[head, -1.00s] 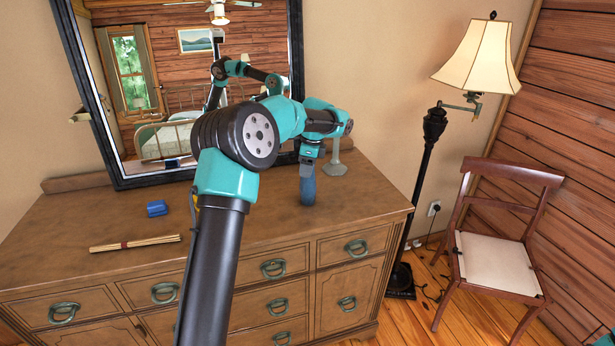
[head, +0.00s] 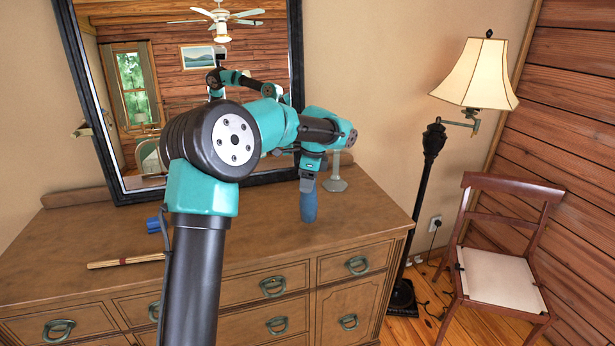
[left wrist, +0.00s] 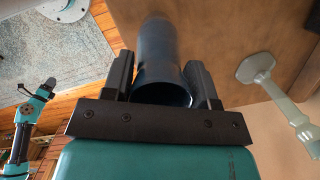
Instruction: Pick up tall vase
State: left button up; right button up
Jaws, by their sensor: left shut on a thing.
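The tall vase (head: 308,207) is dark blue and slim, and it stands nearly upright at the right part of the dresser top. My left gripper (head: 308,182) has come down over its upper end and is shut on it. In the left wrist view the vase (left wrist: 160,65) sits between the two black fingers of the left gripper (left wrist: 165,82), its mouth towards the camera. Whether its base touches the wood or is slightly clear of it I cannot tell. My right arm shows small at the left of the wrist view; its jaws are too small to read.
A pale glass candlestick (head: 335,172) stands close behind and right of the vase; it also shows in the left wrist view (left wrist: 280,95). A mirror (head: 75,75) stands behind.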

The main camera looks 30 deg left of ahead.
pick_arm(q)
jog(key=s+d+r, duration=0.1)
jog(key=s+d, duration=0.4)
jog(key=s, duration=0.4)
jog(key=shift+d, duration=0.3)
